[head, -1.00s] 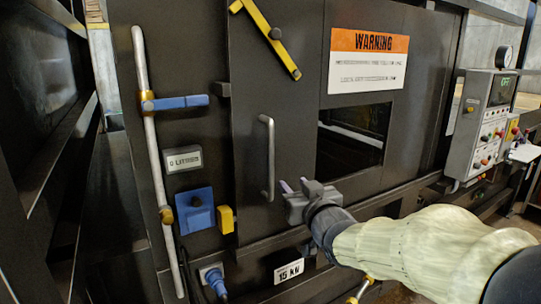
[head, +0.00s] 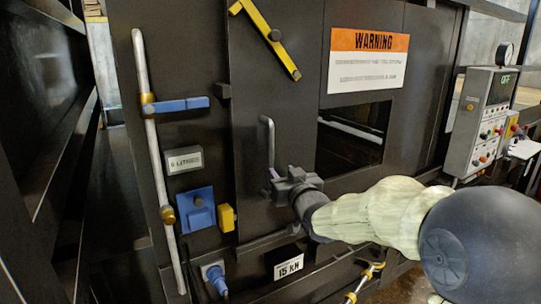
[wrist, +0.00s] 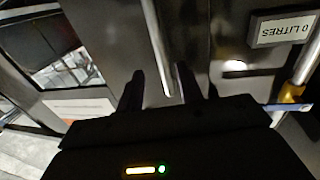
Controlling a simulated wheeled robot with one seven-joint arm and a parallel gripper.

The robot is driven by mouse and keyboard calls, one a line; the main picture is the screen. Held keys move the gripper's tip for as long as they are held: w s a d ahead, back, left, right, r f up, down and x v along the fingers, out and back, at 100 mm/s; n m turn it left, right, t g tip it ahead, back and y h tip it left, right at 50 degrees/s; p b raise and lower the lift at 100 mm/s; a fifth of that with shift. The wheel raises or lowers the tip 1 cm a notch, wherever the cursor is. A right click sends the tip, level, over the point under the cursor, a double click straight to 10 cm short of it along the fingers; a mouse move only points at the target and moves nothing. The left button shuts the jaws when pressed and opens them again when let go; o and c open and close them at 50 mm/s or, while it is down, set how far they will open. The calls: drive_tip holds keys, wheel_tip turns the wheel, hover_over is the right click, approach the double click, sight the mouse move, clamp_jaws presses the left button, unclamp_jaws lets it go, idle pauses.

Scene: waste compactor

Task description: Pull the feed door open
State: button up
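The feed door (head: 290,90) is a dark panel with a small window, and it looks shut. Its grey vertical bar handle (head: 267,132) is on the door's left part. My gripper (head: 272,178) is at the handle's lower part and hides its lower end in the head view. In the wrist view the handle (wrist: 155,45) runs down between the two fingers of my gripper (wrist: 170,88), which are apart with gaps on both sides. I cannot tell how deep the bar sits between them.
A yellow bar (head: 268,40) on a pivot slants across the door's top. A long grey rod (head: 151,150) with a blue lever (head: 180,104) stands to the left. A control box (head: 485,120) is at the right. A yellow-handled part (head: 366,280) sits low in front.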

sight(272, 160)
drive_tip(key=p+x, duration=0.4)
drive_tip(key=x, duration=0.6)
drive_tip(key=shift+w, duration=0.1)
drive_tip(key=shift+c, duration=0.3)
clamp_jaws()
